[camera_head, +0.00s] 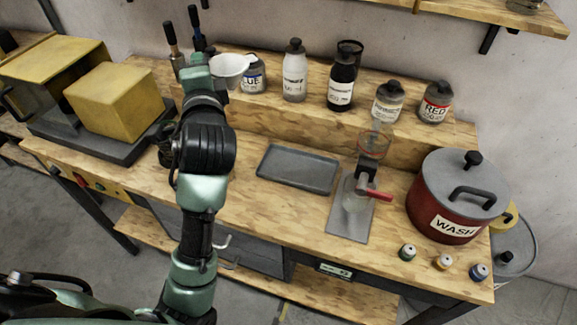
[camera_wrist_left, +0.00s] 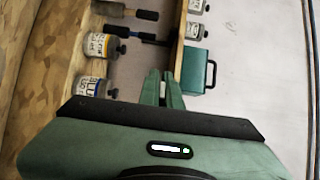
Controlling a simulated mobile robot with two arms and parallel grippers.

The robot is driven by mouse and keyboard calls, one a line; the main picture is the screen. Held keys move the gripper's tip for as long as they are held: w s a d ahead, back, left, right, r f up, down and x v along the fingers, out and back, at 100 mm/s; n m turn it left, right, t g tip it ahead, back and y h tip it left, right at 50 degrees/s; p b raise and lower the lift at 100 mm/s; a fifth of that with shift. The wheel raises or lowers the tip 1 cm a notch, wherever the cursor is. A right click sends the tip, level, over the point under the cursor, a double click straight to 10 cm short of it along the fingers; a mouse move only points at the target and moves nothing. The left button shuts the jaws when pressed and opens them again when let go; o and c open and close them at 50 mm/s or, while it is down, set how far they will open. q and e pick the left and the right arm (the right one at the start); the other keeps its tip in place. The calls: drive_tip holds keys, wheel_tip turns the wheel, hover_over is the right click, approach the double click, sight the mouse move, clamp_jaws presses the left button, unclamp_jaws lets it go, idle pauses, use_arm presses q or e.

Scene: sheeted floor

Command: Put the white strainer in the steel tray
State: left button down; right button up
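The white strainer (camera_head: 230,66) shows in the head view right beside my left gripper (camera_head: 197,60), in front of the BLUE bottle. I cannot tell whether they touch, and the strainer does not show in the left wrist view. The grey steel tray (camera_head: 298,168) lies flat and empty on the bench, to the right of my left arm. My right gripper is not in view.
Bottles, including a BLUE one (camera_head: 254,80) and a RED one (camera_head: 435,103), stand on the raised wooden shelf. Right of the tray are a stand with a red lever (camera_head: 375,195) and a red WASH pot (camera_head: 455,225). A yellow box (camera_head: 112,100) is at left.

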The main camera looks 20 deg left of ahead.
use_arm(q)
drive_tip(key=w+d+f+m+t+h+b, duration=0.1)
drive_tip(key=w+d+f+m+h+b, duration=0.25)
drive_tip(key=d, duration=0.35)
drive_tip(key=w+d+f+m+t+h+b, duration=0.1)
drive_tip(key=w+d+f+m+h+b, duration=0.15)
drive_tip(key=d+h+b, duration=0.35)
drive_tip(key=shift+n+y, duration=0.3)
drive_tip(key=shift+y, duration=0.45)
drive_tip(key=shift+w+d+f, duration=0.1)
drive_tip(key=shift+d+f, duration=0.15)
drive_tip(key=shift+f, duration=2.95)
drive_tip(key=shift+d+f, duration=0.2)
drive_tip(key=shift+f, duration=2.95)
drive_tip(key=shift+w+d+f, duration=0.1)
drive_tip(key=shift+d+f, duration=0.15)
drive_tip(key=shift+f, duration=2.95)
drive_tip(key=shift+f, duration=0.15)
drive_tip(key=c, duration=1.6)
unclamp_jaws()
